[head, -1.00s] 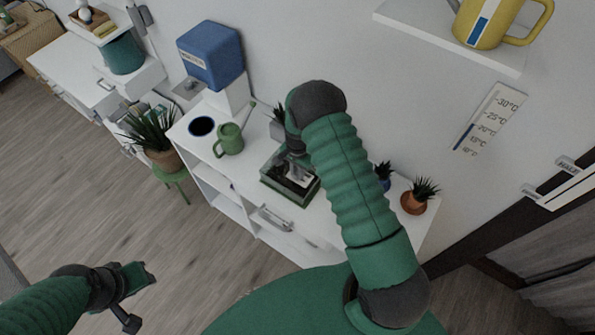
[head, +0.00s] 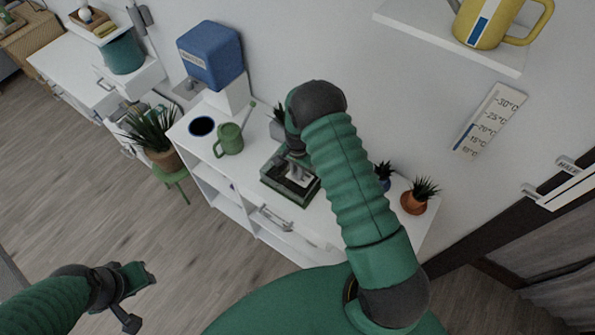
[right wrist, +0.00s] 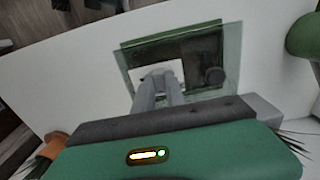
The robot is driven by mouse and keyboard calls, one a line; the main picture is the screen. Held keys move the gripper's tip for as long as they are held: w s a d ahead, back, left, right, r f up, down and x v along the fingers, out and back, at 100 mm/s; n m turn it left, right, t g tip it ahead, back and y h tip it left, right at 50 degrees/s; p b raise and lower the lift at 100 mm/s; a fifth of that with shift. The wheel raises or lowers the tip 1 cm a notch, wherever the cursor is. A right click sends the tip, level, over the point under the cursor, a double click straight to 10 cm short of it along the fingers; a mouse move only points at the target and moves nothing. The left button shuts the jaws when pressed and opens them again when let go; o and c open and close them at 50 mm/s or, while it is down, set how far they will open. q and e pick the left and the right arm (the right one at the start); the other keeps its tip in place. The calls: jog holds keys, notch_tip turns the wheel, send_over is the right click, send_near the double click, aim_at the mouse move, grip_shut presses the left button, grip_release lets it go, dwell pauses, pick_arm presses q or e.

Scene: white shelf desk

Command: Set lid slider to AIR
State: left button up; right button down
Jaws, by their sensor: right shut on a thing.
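A small box with a green frame and a clear lid (head: 276,183) stands on the white shelf desk; it also shows in the right wrist view (right wrist: 230,45). A pale panel and a dark round knob (right wrist: 214,76) show on it. My right gripper (right wrist: 158,84) is over the pale panel, fingers close together and shut on the lid slider, which they mostly hide. The slider's markings cannot be read. In the head view my right gripper (head: 298,165) is partly hidden by its arm. My left gripper (head: 138,276) is low at the left, away from the desk; its jaw opening is unclear.
A green watering can (head: 229,140) stands left of the box, with a blue water tank (head: 210,55) behind it. Small potted plants (head: 414,203) stand to the right. The desk's front strip is clear.

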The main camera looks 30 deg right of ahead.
aim_at(304, 180)
jog(key=shift+s+d, duration=0.3)
jog(key=shift+s, duration=0.4)
jog(key=shift+s+d, duration=0.25)
jog(key=shift+s, duration=0.4)
jog(key=c, duration=1.4)
grip_release()
jog(key=shift+o, duration=0.2)
notch_tip(304, 180, up, 17)
jog(key=b, duration=0.2)
jog(key=shift+f, duration=0.15)
jog(key=shift+w, duration=0.1)
